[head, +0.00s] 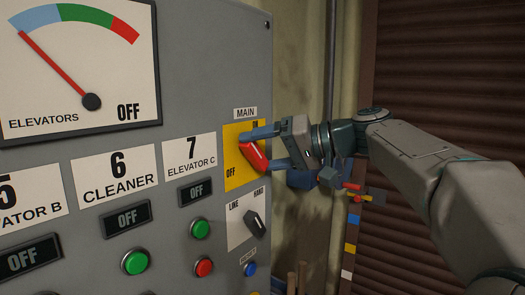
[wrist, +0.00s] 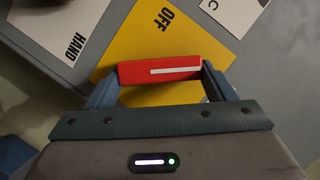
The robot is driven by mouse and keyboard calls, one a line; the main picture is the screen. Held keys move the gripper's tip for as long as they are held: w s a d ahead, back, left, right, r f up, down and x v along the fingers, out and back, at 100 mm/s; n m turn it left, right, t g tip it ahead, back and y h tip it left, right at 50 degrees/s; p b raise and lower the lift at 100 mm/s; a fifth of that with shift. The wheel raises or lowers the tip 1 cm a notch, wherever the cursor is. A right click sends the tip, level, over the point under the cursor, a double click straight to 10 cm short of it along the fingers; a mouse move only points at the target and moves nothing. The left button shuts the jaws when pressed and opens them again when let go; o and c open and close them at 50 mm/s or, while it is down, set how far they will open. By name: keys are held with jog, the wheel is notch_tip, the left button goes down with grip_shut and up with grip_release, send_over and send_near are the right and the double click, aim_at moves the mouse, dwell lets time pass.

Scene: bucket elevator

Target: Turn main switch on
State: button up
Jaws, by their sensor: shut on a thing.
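The main switch is a red handle (head: 252,157) on a yellow plate (head: 233,178) under a MAIN label, at the right edge of the grey panel. OFF is printed at the plate's lower left; the upper-right marking is partly hidden by my gripper. The handle slants from upper left to lower right in the head view. My gripper (head: 259,151) comes from the right, with one finger at each end of the handle. In the wrist view, my gripper (wrist: 159,80) is shut on the red handle (wrist: 160,64), which bears a white line.
An ELEVATORS gauge (head: 85,60) reads OFF at upper left. OFF displays sit under labels 6 and 7. A brown slatted shutter (head: 450,90) stands at right.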

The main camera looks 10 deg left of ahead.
jog(key=shift+w+d+f+m+g+y+b, duration=0.2)
jog(key=shift+m+y, duration=0.25)
jog(key=shift+m, duration=0.6)
jog(key=shift+s+a+f+m+g+y+b, duration=0.2)
jog(key=shift+m+y, duration=0.3)
jog(key=shift+m, duration=0.6)
jog(key=shift+w+d+m+g+y+b, duration=0.1)
jog(key=shift+w+m+g+y+b, duration=0.25)
jog(key=shift+m, duration=0.7)
jog(key=shift+s, duration=0.2)
jog(key=o, duration=1)
jog(key=d+b, duration=0.1)
jog(key=d, duration=1.2)
jog(key=shift+d, duration=0.4)
jog(key=shift+f, duration=0.15)
